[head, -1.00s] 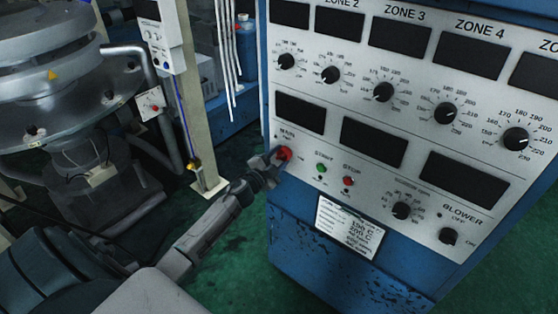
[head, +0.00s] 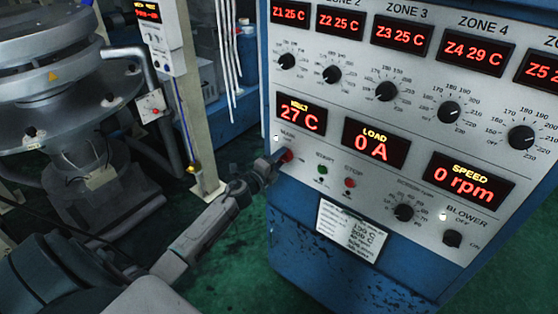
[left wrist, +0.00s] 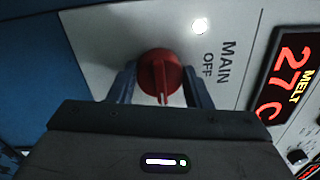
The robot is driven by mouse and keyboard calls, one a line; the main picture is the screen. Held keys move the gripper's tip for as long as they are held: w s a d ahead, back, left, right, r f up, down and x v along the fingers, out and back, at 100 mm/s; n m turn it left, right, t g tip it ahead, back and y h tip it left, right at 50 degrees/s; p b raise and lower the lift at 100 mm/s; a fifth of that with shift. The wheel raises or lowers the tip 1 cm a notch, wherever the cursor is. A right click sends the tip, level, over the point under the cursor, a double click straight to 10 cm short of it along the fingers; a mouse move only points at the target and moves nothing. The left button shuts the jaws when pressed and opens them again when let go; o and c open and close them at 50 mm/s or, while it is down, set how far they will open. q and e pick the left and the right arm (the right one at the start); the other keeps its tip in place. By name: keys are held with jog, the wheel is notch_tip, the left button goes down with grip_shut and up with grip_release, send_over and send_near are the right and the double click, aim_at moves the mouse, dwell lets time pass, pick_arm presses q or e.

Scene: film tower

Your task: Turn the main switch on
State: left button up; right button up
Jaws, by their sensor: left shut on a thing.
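The main switch is a red rotary knob (head: 288,156) at the lower left of the grey control panel (head: 330,184). My left gripper (head: 277,159) is at it, with the arm reaching in from the lower left. In the left wrist view the red knob (left wrist: 160,74) sits between the two blue-grey fingers of the gripper (left wrist: 163,82), which are shut on its sides. "MAIN" and "OFF" are printed beside it, and a small white lamp (left wrist: 200,25) near it glows. My right gripper is not in view.
Lit red displays, such as the load display (head: 375,143), show values. A green start button (head: 322,169) and a red stop button (head: 350,182) are right of the switch. A cream post (head: 200,130) and machinery stand to the left.

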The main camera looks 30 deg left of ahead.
pick_arm(q)
jog(key=shift+m, duration=0.3)
jog(key=o, duration=1)
jog(key=s+b, duration=0.2)
jog(key=s, duration=0.1)
jog(key=s+b, duration=0.2)
jog(key=s, duration=0.2)
jog(key=s+b, duration=0.3)
jog(key=s, duration=0.1)
jog(key=shift+a+f, duration=0.25)
jog(key=shift+a, duration=0.15)
jog(key=shift+w, duration=0.1)
